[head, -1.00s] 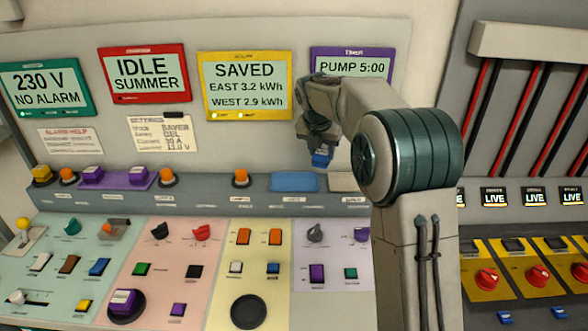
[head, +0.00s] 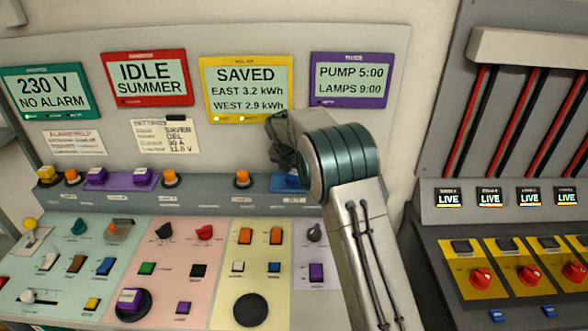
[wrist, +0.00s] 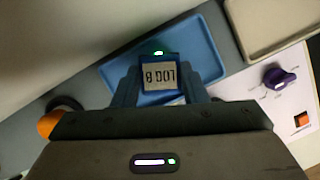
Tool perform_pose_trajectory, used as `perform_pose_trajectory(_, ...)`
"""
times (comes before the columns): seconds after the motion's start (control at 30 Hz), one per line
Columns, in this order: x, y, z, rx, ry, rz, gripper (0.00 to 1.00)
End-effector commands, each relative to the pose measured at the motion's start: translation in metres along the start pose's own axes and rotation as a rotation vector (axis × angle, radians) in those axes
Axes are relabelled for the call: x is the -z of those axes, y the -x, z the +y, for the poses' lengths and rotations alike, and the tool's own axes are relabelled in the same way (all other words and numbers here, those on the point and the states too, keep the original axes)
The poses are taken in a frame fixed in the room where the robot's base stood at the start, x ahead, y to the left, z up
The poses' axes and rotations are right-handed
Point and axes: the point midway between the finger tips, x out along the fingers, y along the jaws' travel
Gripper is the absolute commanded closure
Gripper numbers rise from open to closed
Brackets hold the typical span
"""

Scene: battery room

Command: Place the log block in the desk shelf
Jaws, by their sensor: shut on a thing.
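The log block (wrist: 160,76) is a blue block with a pale top lettered "LOG B". In the wrist view my gripper (wrist: 160,90) has its two blue fingers on either side of it and is shut on it. The block is over a blue tray (wrist: 208,50), near its middle; I cannot tell whether it touches the tray. The tray lies on the grey-blue shelf (head: 205,190) along the back of the desk. In the head view my arm hides the block and most of the blue tray (head: 282,183).
A beige tray (wrist: 265,25) lies right of the blue one. Left on the shelf are a purple tray (head: 118,186) with purple blocks and several orange buttons, one (head: 242,178) near my gripper. The sloped panel in front carries knobs and switches. The upright wall with displays stands behind.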

Motion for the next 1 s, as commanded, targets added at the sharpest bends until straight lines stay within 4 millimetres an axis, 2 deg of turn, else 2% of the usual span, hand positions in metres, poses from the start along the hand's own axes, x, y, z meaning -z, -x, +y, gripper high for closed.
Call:
perform_pose_trajectory(0.23, 0.001, -0.004, -0.001, 0.001, 0.000, 0.000, 0.88)
perform_pose_trajectory(0.27, 0.001, -0.003, -0.001, 0.001, 0.000, 0.000, 0.53)
perform_pose_trajectory(0.3, 0.001, -0.003, -0.001, 0.001, 0.000, 0.000, 0.41)
perform_pose_trajectory(0.33, 0.001, -0.003, -0.001, 0.001, 0.000, 0.000, 0.39)
perform_pose_trajectory(0.57, 0.001, -0.002, -0.001, 0.001, 0.000, 0.000, 0.39)
perform_pose_trajectory(0.7, -0.001, 0.004, 0.000, -0.001, 0.000, -0.001, 0.39)
perform_pose_trajectory(0.83, -0.001, 0.024, 0.000, -0.002, 0.000, -0.003, 0.39)
perform_pose_trajectory(1.0, 0.000, 0.061, 0.000, -0.002, -0.001, -0.003, 0.39)
